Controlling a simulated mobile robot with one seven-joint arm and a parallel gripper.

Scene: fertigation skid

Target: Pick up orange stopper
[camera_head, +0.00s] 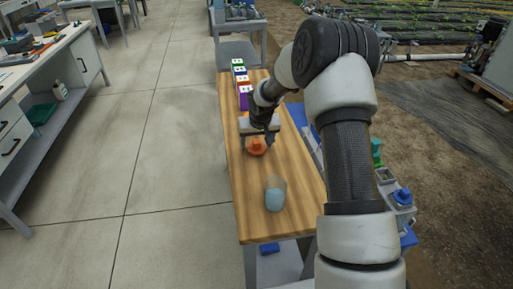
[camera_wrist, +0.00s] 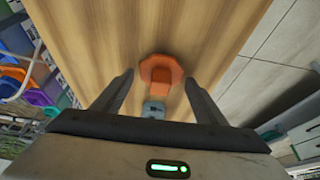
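The orange stopper (camera_head: 257,146) stands on the wooden bench top near its left edge in the head view. In the wrist view the stopper (camera_wrist: 160,74) shows as an orange disc with a block-shaped handle, just beyond and between the fingertips. My gripper (camera_head: 257,141) is over the stopper in the head view. In the wrist view my gripper (camera_wrist: 158,88) is open, with a finger on each side and clear gaps to the stopper. A small blue-grey piece (camera_wrist: 153,108) shows between the fingers; I cannot tell what it is.
A clear beaker with blue liquid (camera_head: 275,194) stands on the wooden bench (camera_head: 250,208), nearer than the stopper. Several coloured boxes (camera_head: 242,88) line the bench's far end. Blue-capped equipment (camera_head: 402,197) stands to the right. Bare wood surrounds the stopper.

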